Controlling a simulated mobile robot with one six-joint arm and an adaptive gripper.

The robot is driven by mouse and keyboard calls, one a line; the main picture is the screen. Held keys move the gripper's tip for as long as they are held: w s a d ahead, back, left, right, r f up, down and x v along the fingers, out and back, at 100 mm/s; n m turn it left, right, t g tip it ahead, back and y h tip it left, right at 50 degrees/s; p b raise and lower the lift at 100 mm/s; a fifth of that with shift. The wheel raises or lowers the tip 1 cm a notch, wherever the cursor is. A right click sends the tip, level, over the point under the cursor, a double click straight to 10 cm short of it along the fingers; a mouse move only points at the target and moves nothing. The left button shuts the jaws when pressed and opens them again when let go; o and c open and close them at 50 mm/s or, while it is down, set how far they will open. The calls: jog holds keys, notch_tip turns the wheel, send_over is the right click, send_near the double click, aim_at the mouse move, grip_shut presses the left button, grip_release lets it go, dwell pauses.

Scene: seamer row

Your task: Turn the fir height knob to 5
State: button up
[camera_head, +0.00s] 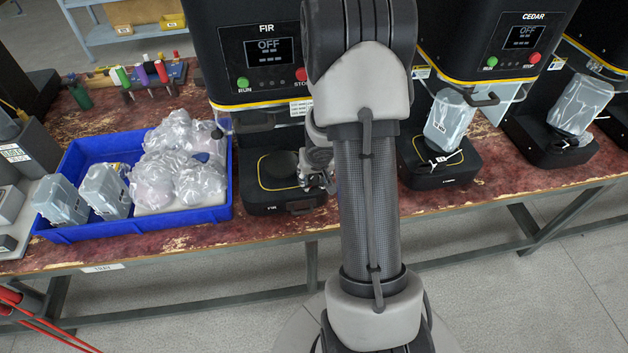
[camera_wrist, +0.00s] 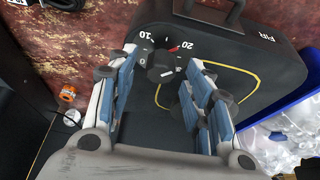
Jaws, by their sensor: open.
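The fir machine (camera_head: 232,62) stands behind its black base (camera_head: 265,205), and its display reads OFF. In the wrist view the black base (camera_wrist: 270,60) carries a dark round height knob (camera_wrist: 160,66) with a white scale around it. The figures 10 and 20 are readable. My gripper (camera_wrist: 160,68) is open, one finger on each side of the knob; contact is unclear. In the head view my gripper (camera_head: 318,178) is at the base's right side, partly hidden by my arm, and the knob is hidden there.
A blue tray (camera_head: 130,232) with wrapped parts and plastic bags is left of the fir base. The cedar machine (camera_head: 520,45) and bases with bagged items stand to the right. A handle (camera_wrist: 210,12) rises beyond the knob.

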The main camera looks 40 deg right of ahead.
jog(key=shift+w+f, duration=0.1)
jog(key=shift+f, duration=0.2)
jog(key=shift+c, duration=0.3)
jog(key=c, duration=1)
